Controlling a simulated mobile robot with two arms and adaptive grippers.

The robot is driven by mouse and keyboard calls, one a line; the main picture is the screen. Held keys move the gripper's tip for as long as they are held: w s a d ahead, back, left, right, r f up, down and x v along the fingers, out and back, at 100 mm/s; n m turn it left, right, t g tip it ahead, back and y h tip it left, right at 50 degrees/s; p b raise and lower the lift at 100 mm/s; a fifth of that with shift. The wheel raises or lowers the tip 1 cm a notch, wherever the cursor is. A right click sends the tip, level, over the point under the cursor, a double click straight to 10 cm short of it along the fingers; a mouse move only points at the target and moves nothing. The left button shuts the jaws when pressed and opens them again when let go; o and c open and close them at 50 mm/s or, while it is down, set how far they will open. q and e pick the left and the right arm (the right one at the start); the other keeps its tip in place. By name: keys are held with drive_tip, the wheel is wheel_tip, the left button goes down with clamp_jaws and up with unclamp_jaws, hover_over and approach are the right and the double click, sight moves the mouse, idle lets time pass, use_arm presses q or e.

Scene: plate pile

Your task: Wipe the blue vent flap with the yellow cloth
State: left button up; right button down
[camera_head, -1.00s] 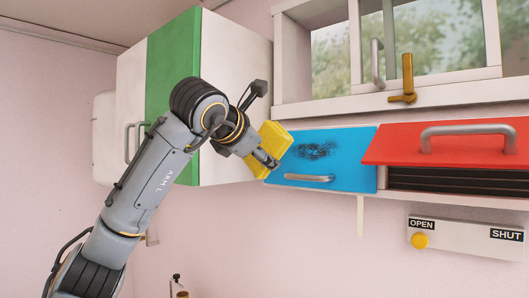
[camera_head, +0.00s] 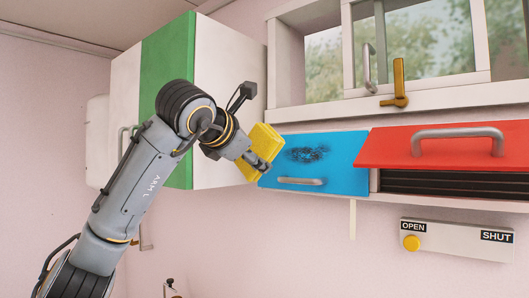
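The blue vent flap (camera_head: 335,172) hangs below the window, with a grey handle (camera_head: 301,181) along its lower part. My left gripper (camera_head: 268,168) is shut on the yellow cloth (camera_head: 262,142), a folded block just left of the flap. The cloth is near the flap's left edge; I cannot tell whether it touches it. The smudge is uncovered. My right gripper is not in view.
A red flap (camera_head: 450,154) stands tilted open on the right over dark slats (camera_head: 450,182). A panel marked OPEN and SHUT (camera_head: 455,241) with a yellow knob is below. A green and white cabinet (camera_head: 168,60) is behind my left arm. A brass window handle (camera_head: 398,85) sticks out above.

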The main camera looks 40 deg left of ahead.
sight(279, 157)
use_arm(q)
drive_tip(key=shift+t, duration=0.3)
drive_tip(key=shift+w+d+f+p, duration=0.1)
drive_tip(key=shift+w+p, duration=0.25)
drive_tip(key=shift+w, duration=1.05)
drive_tip(key=shift+w+d+f+p, duration=0.1)
drive_tip(key=shift+w+p, duration=0.2)
drive_tip(key=shift+w, duration=1.1)
drive_tip(key=shift+w+p, duration=0.5)
drive_tip(key=shift+w, duration=0.45)
drive_tip(key=shift+d+r, duration=0.1)
